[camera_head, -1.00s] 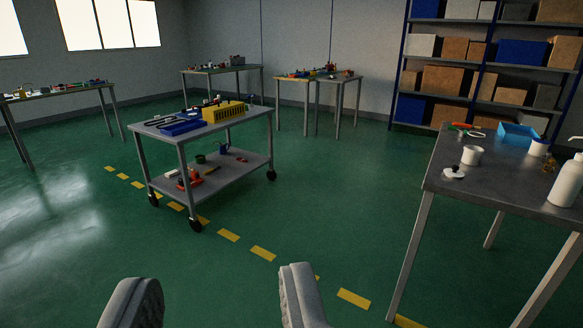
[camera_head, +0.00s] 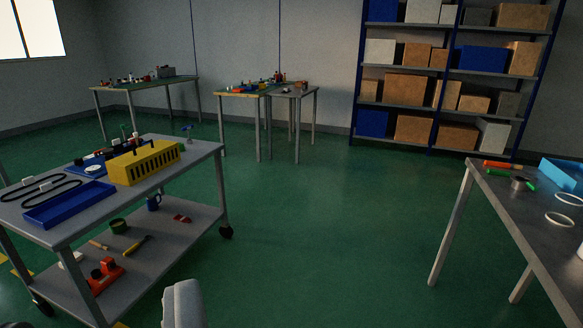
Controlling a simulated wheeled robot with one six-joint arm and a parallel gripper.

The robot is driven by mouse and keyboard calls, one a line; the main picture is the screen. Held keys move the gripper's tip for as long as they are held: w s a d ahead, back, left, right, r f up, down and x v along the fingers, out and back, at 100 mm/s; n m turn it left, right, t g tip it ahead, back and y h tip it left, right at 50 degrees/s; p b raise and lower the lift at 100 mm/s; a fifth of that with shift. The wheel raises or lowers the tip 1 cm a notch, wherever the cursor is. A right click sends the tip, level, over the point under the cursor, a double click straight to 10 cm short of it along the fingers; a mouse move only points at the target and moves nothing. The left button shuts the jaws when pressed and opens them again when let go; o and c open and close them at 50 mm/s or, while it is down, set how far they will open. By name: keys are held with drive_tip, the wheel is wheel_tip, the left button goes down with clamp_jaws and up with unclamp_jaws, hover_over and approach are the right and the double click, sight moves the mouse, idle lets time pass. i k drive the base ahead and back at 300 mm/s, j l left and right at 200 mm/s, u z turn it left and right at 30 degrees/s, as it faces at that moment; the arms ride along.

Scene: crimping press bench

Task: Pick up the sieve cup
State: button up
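I cannot make out a sieve cup for certain. A small round metal piece (camera_head: 518,183) lies by green-handled items on the right table (camera_head: 505,215). Of my gripper, one finger (camera_head: 183,303) shows at the bottom edge, left of the middle. The other finger is out of view. Nothing shows against the visible finger, and it is well short of the tables.
The cart carries a yellow slotted box (camera_head: 145,162) and a blue tray (camera_head: 69,204) on top. A light blue bin (camera_head: 563,174) and white rings (camera_head: 560,219) are on the right table. Tables and a loaded rack (camera_head: 356,105) stand behind. Green floor (camera_head: 330,240) between is clear.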

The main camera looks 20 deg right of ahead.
sight(521, 183)
drive_tip(key=i+z, duration=0.3)
drive_tip(key=i, duration=0.2)
drive_tip(key=i+z, duration=0.3)
drive_tip(key=i, duration=0.15)
drive_tip(key=i+j+z, duration=0.1)
drive_tip(key=i+z, duration=0.2)
drive_tip(key=i, duration=0.2)
drive_tip(key=i+j+z, duration=0.3)
drive_tip(key=i, duration=0.15)
drive_tip(key=i+l+z, duration=0.2)
drive_tip(key=i+z, duration=0.3)
drive_tip(key=i+l+z, duration=0.1)
drive_tip(key=i+z, duration=0.2)
drive_tip(key=z, duration=0.2)
drive_tip(key=i+j+z, duration=0.1)
drive_tip(key=i+z, duration=0.35)
drive_tip(key=k, duration=0.1)
